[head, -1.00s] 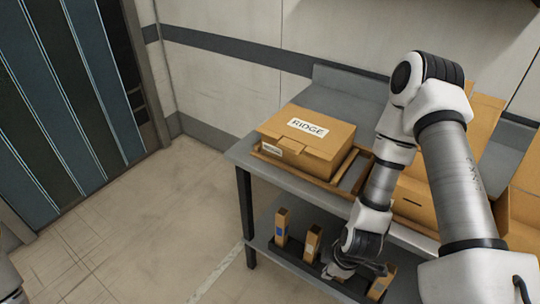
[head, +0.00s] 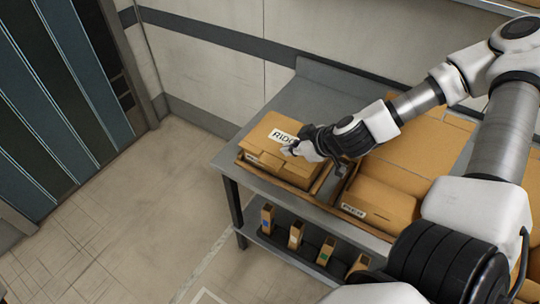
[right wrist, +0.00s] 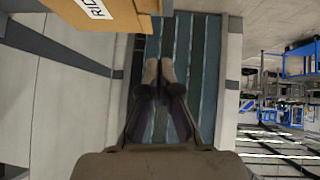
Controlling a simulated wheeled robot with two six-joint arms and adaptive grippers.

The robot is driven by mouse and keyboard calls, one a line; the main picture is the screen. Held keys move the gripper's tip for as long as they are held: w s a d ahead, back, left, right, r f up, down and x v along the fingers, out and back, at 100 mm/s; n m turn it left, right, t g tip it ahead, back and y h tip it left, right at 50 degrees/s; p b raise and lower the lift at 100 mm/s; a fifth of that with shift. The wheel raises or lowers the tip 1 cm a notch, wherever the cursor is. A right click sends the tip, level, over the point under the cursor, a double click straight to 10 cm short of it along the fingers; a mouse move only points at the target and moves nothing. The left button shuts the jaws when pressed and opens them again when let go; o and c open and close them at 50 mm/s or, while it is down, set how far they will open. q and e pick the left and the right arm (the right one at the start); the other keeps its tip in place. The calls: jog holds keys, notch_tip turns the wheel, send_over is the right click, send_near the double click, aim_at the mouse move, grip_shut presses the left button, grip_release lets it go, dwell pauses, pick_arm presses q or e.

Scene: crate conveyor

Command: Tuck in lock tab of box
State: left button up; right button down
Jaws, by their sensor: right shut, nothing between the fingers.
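The cardboard box labelled RIDGE (head: 262,132) sits in a low tray at the left end of the table, its lid lying down. It also shows at the top left of the right wrist view (right wrist: 125,14). Its lock tab cannot be made out clearly. My right gripper (head: 288,151) is shut and empty, pointing left, at or just above the box's lid in the head view; contact cannot be told. Its fingertips meet in the right wrist view (right wrist: 159,72). The gripper hides part of the label and the lid's right side. My left gripper is out of view.
A second cardboard box (head: 388,203) with a front label stands to the right, close to the first, with more cardboard behind it. Several small upright boxes (head: 296,236) stand on the lower shelf (head: 270,240). The table surface (head: 302,97) behind the RIDGE box is clear.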

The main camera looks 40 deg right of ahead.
jog(key=b, duration=0.7)
send_near(263, 163)
jog(key=w+a, duration=0.1)
jog(key=w, duration=0.1)
jog(key=w+f, duration=0.2)
jog(key=f, duration=0.1)
jog(key=shift+a+f, duration=0.1)
jog(key=shift+f, duration=0.5)
jog(key=shift+w+f, duration=0.1)
jog(key=shift+f, duration=0.05)
